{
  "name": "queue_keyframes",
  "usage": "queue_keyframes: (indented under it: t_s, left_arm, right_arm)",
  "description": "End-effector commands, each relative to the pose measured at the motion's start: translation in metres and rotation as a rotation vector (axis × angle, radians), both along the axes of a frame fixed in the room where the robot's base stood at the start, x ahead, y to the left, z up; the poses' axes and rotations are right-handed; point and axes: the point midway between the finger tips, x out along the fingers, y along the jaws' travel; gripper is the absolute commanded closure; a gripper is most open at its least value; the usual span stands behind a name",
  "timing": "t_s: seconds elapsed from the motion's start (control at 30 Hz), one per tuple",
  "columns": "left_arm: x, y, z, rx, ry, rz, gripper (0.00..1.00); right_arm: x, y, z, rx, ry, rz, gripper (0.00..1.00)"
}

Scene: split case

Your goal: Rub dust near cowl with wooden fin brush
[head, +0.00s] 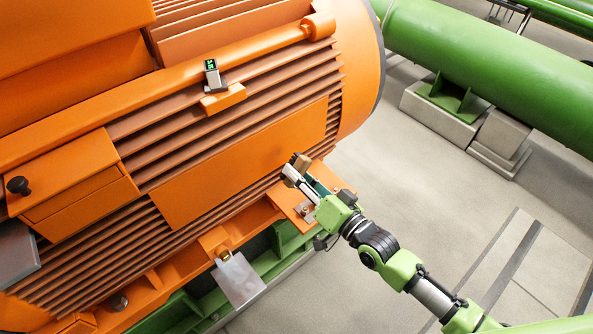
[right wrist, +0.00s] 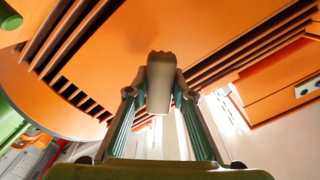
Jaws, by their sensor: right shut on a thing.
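My right gripper (head: 297,172) is shut on the wooden fin brush (head: 303,161), close to the lower right fins of the orange motor. In the right wrist view the pale brush (right wrist: 159,85) stands between the two fingers of the gripper (right wrist: 158,94). Its far end is in front of a smooth orange panel (right wrist: 195,30); I cannot tell whether it touches. The rounded orange cowl (head: 357,70) is at the motor's right end. The fins (head: 285,88) look brownish, but I cannot make out a separate dust patch. My left gripper is not in view.
A small device with a green display (head: 212,74) sits on a ledge above the fins. A grey tag plate (head: 238,279) hangs at the motor's foot. A green frame (head: 290,240) runs underneath. A green pipe (head: 490,60) lies beyond clear grey floor (head: 440,190).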

Motion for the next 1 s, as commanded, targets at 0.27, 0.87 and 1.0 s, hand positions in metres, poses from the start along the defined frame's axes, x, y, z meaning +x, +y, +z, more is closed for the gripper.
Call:
queue_keyframes:
  t_s: [0.27,0.87,1.0]
  left_arm:
    - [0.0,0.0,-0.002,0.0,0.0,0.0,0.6]
    - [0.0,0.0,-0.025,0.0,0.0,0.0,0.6]
    - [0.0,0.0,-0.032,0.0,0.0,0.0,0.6]
  right_arm:
    - [0.001,0.0,-0.004,0.0,0.0,-0.002,0.95]
    - [0.025,0.018,-0.059,0.003,-0.003,0.0,0.95]
    - [0.037,0.027,-0.059,0.002,-0.003,0.0,0.95]
